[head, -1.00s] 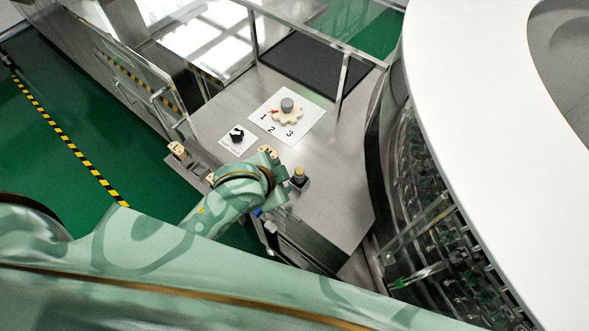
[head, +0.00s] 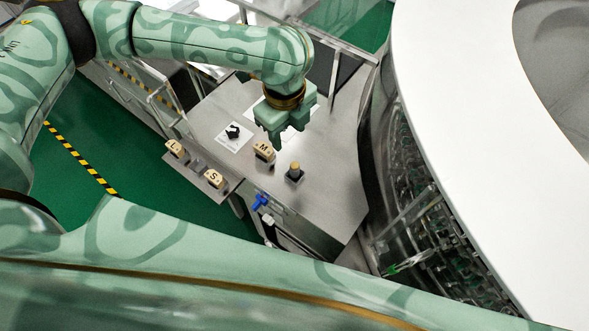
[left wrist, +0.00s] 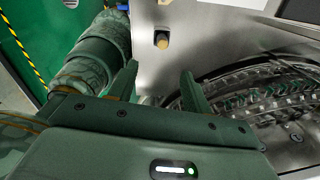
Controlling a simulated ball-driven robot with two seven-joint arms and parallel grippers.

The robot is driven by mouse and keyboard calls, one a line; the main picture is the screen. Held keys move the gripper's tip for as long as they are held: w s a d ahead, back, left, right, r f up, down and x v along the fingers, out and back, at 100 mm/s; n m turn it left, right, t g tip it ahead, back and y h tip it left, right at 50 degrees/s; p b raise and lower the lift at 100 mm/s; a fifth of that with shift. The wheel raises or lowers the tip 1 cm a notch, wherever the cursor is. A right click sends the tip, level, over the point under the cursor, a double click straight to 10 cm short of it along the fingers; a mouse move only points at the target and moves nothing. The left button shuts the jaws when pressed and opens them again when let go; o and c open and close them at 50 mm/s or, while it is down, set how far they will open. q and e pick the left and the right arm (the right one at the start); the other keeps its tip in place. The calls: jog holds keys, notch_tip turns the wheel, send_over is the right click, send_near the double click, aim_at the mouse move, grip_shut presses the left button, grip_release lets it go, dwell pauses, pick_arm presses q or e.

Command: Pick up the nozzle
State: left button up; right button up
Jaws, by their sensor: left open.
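A small piece with a tan top (head: 295,167) stands upright on a dark square base on the steel table. It looks like the nozzle, but no label confirms this. It also shows in the left wrist view (left wrist: 162,41), beyond the fingers and in the gap between them. My left gripper (head: 287,138) is open and empty, just behind the tan-topped piece in the head view and apart from it. Its fingers show in the left wrist view (left wrist: 158,80). My right gripper is not in view.
Tan blocks marked L (head: 175,148), S (head: 214,178) and M (head: 264,151) stand nearby. A black knob (head: 233,131) sits on a white card. A blue handle (head: 260,201) is at the front edge. The round washer (head: 425,205) borders the table's right side.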

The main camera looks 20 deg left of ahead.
pick_arm(q)
jog(key=b, duration=0.3)
send_near(294, 165)
jog(key=f, duration=0.5)
jog(key=shift+s+a+f, duration=0.1)
jog(key=shift+s+a, duration=0.1)
jog(key=f, duration=0.1)
jog(key=f+b, duration=0.1)
jog(key=f, duration=0.3)
jog(key=shift+w+d+f, duration=0.25)
jog(key=shift+w+d, duration=0.05)
jog(key=shift+d, duration=0.05)
jog(key=shift+r, duration=0.1)
grip_shut()
